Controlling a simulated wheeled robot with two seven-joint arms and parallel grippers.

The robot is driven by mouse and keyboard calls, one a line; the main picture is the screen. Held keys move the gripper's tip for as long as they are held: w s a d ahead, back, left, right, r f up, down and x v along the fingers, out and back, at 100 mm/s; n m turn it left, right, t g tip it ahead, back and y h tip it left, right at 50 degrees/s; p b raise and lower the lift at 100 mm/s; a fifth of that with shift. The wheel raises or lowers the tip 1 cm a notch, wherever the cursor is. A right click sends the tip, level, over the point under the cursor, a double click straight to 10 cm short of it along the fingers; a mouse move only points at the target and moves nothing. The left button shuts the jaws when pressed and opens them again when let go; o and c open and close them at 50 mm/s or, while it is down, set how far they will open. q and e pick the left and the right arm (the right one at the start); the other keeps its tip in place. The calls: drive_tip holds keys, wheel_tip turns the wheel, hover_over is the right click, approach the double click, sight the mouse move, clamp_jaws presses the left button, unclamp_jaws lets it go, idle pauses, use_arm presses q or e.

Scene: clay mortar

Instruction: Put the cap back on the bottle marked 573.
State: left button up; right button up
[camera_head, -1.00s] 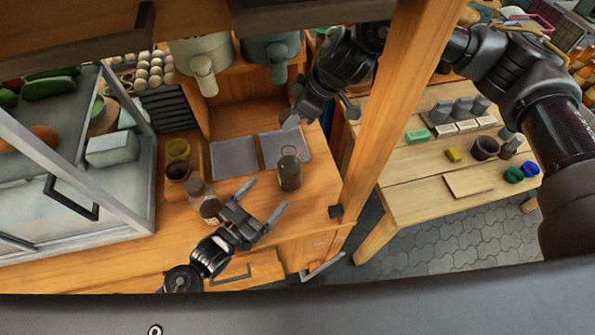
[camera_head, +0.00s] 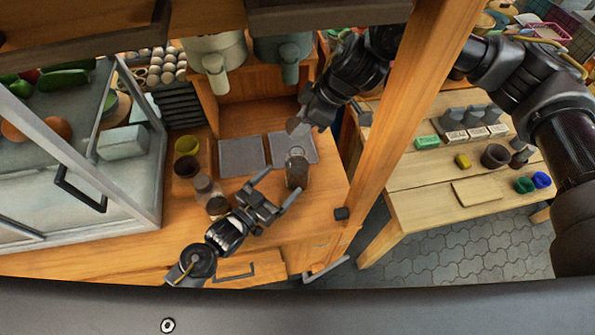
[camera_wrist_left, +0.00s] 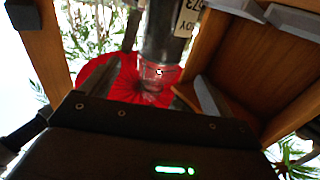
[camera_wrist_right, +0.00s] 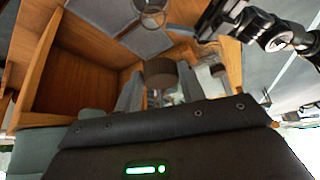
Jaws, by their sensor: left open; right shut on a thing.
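The bottle marked 573 (camera_head: 297,175) stands upright on the wooden counter, with dark contents and a clear upper part. In the left wrist view the bottle (camera_wrist_left: 167,38) appears inverted, its 573 label partly cut off. My left gripper (camera_head: 281,185) is open beside it, with the fingers pointing at it; in the left wrist view they lie to either side of its clear part. My right gripper (camera_head: 325,117) is above and behind the bottle. In the right wrist view it is shut on a dark brown round cap (camera_wrist_right: 160,72). Contact between cap and bottle is not visible.
Jars (camera_head: 217,206) stand left of my left gripper, close to its wrist. Grey mats (camera_head: 242,157) lie behind the bottle. A wooden post (camera_head: 400,110) rises at the right. A glass-sided case (camera_head: 130,195) is on the left.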

use_arm(q)
drive_tip(key=x, duration=0.7)
drive_tip(key=shift+w+d, duration=0.1)
drive_tip(key=shift+c, duration=0.4)
drive_tip(key=c, duration=1.4)
use_arm(e)
hover_over(303, 157)
drive_tip(key=shift+w+f, duration=0.15)
drive_tip(key=shift+f, duration=1.15)
drive_tip(key=shift+w+f, duration=0.1)
drive_tip(key=shift+f, duration=1.2)
drive_tip(key=shift+f, duration=0.1)
drive_tip(key=shift+f, duration=0.8)
drive_tip(key=shift+f, duration=0.5)
